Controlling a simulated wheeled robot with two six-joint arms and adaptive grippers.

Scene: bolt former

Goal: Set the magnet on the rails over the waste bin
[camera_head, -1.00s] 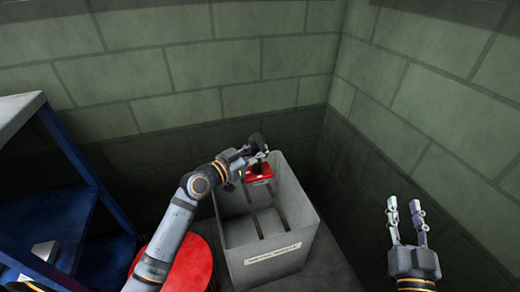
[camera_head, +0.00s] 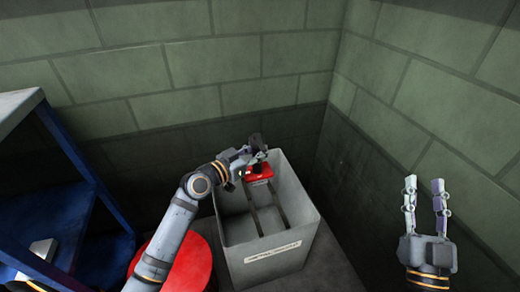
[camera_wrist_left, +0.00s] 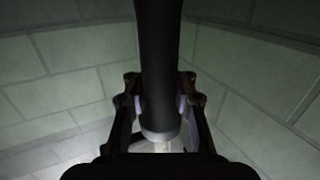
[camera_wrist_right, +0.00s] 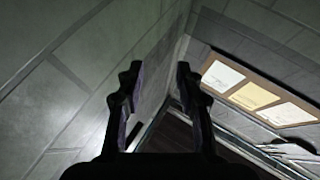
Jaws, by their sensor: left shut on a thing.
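The magnet (camera_head: 259,172) is a red block with a dark handle, at the far end of the waste bin's opening. The waste bin (camera_head: 268,262) is a grey open box with a white label on its front. Two rails (camera_head: 268,221) run lengthwise in its opening. My left gripper (camera_head: 250,157) is shut on the magnet's dark handle, which fills the middle of the left wrist view (camera_wrist_left: 158,75). I cannot tell whether the magnet touches the rails. My right gripper (camera_head: 425,190) is open and empty, right of the bin; it also shows in the right wrist view (camera_wrist_right: 156,85).
A red round drum (camera_head: 190,268) stands left of the bin, below my left arm. A blue shelf (camera_head: 75,205) is at the far left. Block walls (camera_head: 240,70) close off the back and right. Free floor lies between the bin and the right wall.

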